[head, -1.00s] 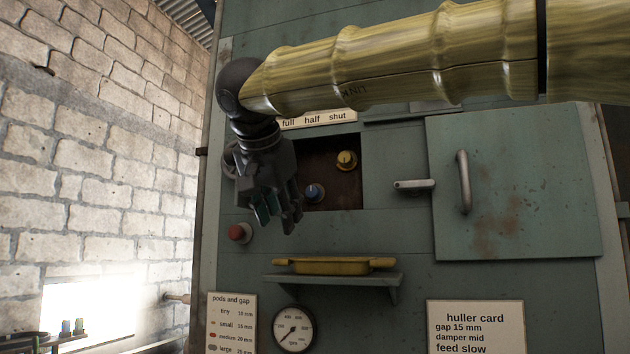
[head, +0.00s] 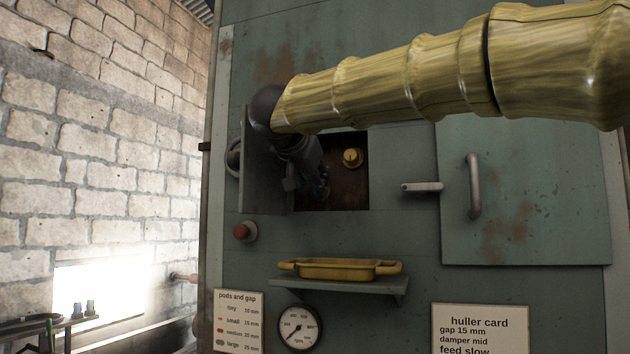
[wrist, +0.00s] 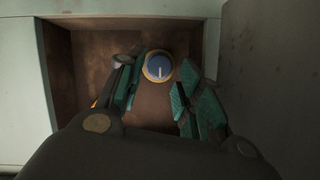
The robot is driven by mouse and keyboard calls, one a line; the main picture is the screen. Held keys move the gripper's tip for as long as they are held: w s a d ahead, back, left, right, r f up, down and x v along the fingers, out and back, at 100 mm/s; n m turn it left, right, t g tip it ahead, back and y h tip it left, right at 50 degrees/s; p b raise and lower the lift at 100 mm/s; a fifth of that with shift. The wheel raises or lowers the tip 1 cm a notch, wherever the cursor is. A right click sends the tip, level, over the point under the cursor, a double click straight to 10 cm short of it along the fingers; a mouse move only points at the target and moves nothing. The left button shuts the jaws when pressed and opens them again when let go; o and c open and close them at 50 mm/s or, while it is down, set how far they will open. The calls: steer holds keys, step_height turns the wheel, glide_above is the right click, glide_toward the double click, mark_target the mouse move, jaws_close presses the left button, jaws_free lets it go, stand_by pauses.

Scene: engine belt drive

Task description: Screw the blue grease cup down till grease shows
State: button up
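The blue grease cup (wrist: 158,66) shows in the wrist view as a round blue cap with a pale line across it and a tan rim around it. It sits inside a brown recess (wrist: 90,65). My gripper (wrist: 163,76) is open, with green-padded fingers on the left and right of the cup; whether either finger touches it I cannot tell. In the head view my gripper (head: 318,188) reaches into the recess and hides the blue cup. No grease can be made out.
A yellow cup (head: 352,157) sits in the recess, right of my gripper. An open door panel (head: 263,165) stands out left of the recess. Also near are a red button (head: 241,231), a shelf with a yellow tray (head: 340,268) and a latch (head: 422,187).

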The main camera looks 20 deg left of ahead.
steer(key=x, duration=0.3)
steer(key=shift+p, duration=0.4)
steer(key=c, duration=0.7)
